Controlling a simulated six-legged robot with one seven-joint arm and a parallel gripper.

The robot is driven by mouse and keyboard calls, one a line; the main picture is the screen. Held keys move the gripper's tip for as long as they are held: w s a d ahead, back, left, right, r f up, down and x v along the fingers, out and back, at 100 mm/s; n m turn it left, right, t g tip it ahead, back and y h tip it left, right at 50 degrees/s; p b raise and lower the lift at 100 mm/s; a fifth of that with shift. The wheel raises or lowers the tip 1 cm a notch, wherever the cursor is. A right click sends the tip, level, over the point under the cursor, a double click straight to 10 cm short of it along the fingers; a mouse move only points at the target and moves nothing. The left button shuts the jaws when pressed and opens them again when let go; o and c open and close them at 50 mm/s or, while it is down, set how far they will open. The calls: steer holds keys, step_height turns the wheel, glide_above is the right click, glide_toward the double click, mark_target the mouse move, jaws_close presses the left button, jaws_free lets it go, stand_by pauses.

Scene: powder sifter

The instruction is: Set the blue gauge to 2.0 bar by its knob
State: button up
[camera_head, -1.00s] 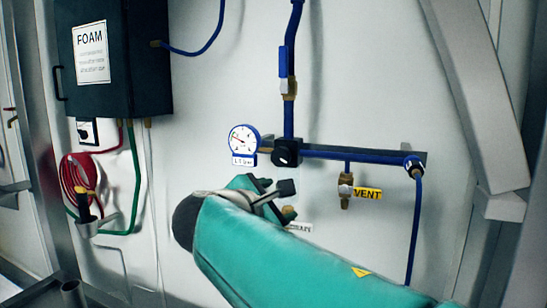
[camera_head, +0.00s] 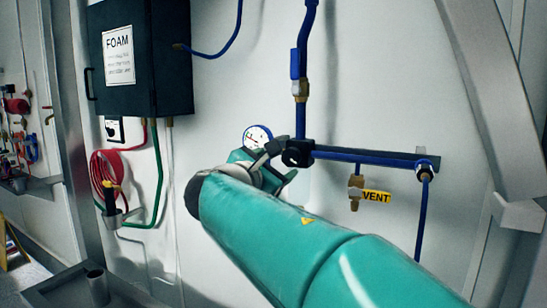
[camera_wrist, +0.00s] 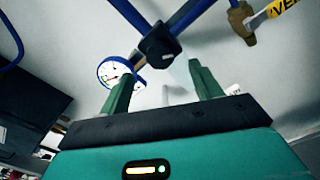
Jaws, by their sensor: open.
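The blue-rimmed gauge (camera_head: 257,136) is on the wall, left of the black knob (camera_head: 297,153), and my gripper covers its lower part in the head view. In the wrist view the gauge (camera_wrist: 114,71) shows behind the left finger, and the knob (camera_wrist: 159,45) lies beyond the fingers, between and above them. The needle reading is too small to tell. My gripper (camera_wrist: 160,80) is open and empty, with its two green fingers apart. In the head view my gripper (camera_head: 272,160) is just below and left of the knob; contact cannot be told.
A blue pipe (camera_head: 360,156) runs right from the knob to a brass fitting with a yellow VENT tag (camera_head: 376,197). A blue-handled valve (camera_head: 299,75) is above. A dark FOAM box (camera_head: 150,60) and red hose (camera_head: 105,175) are at left.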

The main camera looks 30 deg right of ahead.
mark_target(290, 157)
steer(key=x, duration=0.8)
steer(key=shift+w+d, duration=0.2)
steer(key=shift+w, duration=0.05)
steer(key=shift+f, duration=0.1)
steer(key=shift+c, duration=0.2)
steer(key=c, duration=0.9)
